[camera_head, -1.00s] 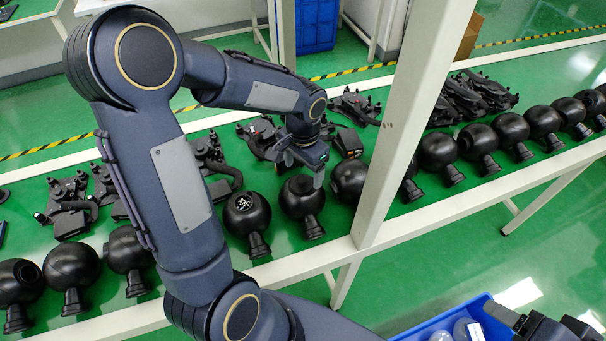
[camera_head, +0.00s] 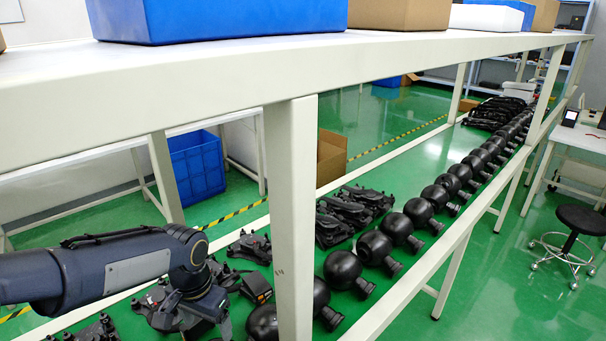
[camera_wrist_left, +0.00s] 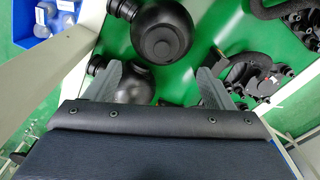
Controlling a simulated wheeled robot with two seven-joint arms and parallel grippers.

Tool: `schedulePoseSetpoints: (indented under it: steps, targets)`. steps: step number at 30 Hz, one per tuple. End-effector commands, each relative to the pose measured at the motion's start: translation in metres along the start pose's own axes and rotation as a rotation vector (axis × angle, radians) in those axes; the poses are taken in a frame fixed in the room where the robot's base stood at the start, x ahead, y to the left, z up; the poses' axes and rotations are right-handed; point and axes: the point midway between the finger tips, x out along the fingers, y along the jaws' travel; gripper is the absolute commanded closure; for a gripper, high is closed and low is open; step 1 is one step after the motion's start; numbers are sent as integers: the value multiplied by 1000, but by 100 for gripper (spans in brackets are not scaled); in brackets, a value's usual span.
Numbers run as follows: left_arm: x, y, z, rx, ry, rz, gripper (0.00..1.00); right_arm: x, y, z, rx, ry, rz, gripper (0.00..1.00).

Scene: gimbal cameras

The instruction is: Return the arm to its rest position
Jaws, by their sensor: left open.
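My left arm (camera_head: 110,268) comes in from the left in the head view. Its gripper (camera_head: 215,308) points down over the green bench near the black parts, partly cut by the lower edge. In the left wrist view the left gripper (camera_wrist_left: 160,72) has its two grey fingers apart. A black ball-shaped gimbal camera (camera_wrist_left: 132,85) shows beyond and between the fingers; I cannot tell whether they touch it. Another black ball (camera_wrist_left: 162,36) lies just past them. My right gripper is not in view.
A white post (camera_head: 293,220) and an upper shelf (camera_head: 200,75) stand close to the left arm. Rows of black balls (camera_head: 374,247) and flat black mounts (camera_head: 345,205) cover the green bench. A blue crate (camera_head: 197,168) stands behind. A stool (camera_head: 570,240) is at right.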

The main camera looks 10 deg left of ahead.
Motion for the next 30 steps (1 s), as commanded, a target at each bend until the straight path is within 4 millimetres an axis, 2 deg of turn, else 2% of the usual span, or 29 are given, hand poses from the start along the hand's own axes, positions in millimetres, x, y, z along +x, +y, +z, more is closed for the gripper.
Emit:
schedulePoseSetpoints:
  steps: [7,12,15,21,30]
  targets:
    - [-47,23,70,-164,199,102,24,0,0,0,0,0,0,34]
    - [-59,51,117,-283,353,199,24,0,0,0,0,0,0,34]
    - [-59,65,135,-331,423,244,24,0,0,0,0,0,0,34]
    - [-57,79,149,-377,492,291,24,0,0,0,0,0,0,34]
    - [-56,80,149,-380,496,295,24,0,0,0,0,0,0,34]
